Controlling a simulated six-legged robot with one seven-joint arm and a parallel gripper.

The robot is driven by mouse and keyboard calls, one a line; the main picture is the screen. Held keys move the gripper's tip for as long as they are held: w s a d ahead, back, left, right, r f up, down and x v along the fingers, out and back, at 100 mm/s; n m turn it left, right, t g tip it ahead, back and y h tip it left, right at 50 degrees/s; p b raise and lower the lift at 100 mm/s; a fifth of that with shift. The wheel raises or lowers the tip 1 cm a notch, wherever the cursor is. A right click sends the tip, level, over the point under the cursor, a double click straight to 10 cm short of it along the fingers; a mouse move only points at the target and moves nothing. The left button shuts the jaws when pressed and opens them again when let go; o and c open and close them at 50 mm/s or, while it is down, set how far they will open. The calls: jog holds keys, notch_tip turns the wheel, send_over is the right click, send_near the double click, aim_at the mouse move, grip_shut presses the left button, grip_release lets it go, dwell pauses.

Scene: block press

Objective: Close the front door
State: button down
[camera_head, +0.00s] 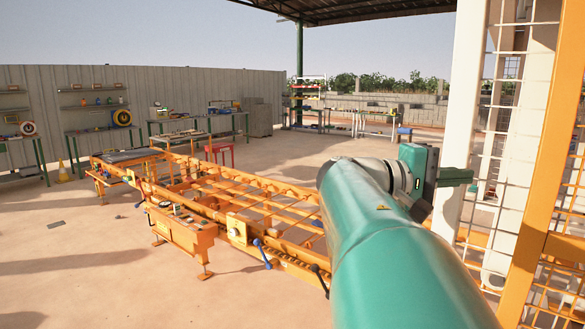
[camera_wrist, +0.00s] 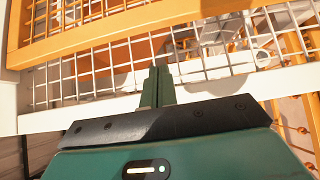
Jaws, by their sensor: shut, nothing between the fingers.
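A white-framed mesh panel (camera_head: 463,90) and an orange-framed mesh panel (camera_head: 550,140) stand upright at the right of the head view. I cannot tell for sure which is the front door. In the wrist view, the white frame bar (camera_wrist: 85,115) crosses behind my fingers, with mesh and an orange frame bar (camera_wrist: 110,33) beyond. My gripper (camera_head: 470,175) is at the white post, its fingers pointing right across it. In the wrist view, my gripper (camera_wrist: 158,66) has its fingers together with nothing between. Whether they touch the frame is unclear.
A long orange roller conveyor frame (camera_head: 225,200) with levers stands left of my arm. Workbenches (camera_head: 95,133) and shelves line the grey back wall. A red stool (camera_head: 219,150) stands behind the conveyor.

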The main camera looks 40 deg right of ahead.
jog(key=s+d, duration=0.6)
jog(key=s, duration=0.1)
jog(key=shift+s+d+f, duration=0.1)
jog(key=shift+s+d, duration=0.05)
jog(key=shift+d, duration=0.1)
jog(key=shift+s, duration=0.15)
